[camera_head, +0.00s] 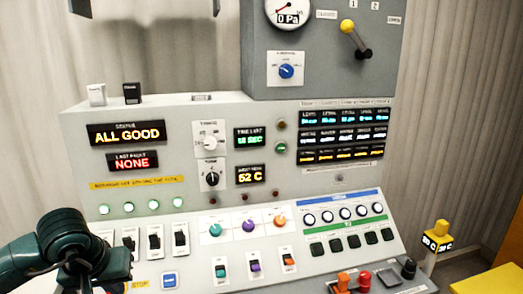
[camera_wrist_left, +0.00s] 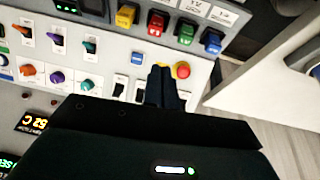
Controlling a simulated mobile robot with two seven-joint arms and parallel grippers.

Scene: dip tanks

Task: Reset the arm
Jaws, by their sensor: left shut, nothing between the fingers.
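My left arm comes in at the lower left of the head view, dark green, in front of the console's left end. My left gripper shows in the left wrist view (camera_wrist_left: 165,88), its dark fingers shut together and empty. They are over the panel, beside a red push button (camera_wrist_left: 181,70) on a yellow base and black switches (camera_wrist_left: 120,86). Whether the fingertips touch the panel cannot be told. In the head view the fingers are not clearly visible. My right gripper is in neither view.
The grey console (camera_head: 90,160) fills the head view with rocker switches (camera_head: 154,241), knobs and displays reading ALL GOOD, NONE and 52 C. A yellow-topped lever (camera_head: 348,26) is on the upper box.

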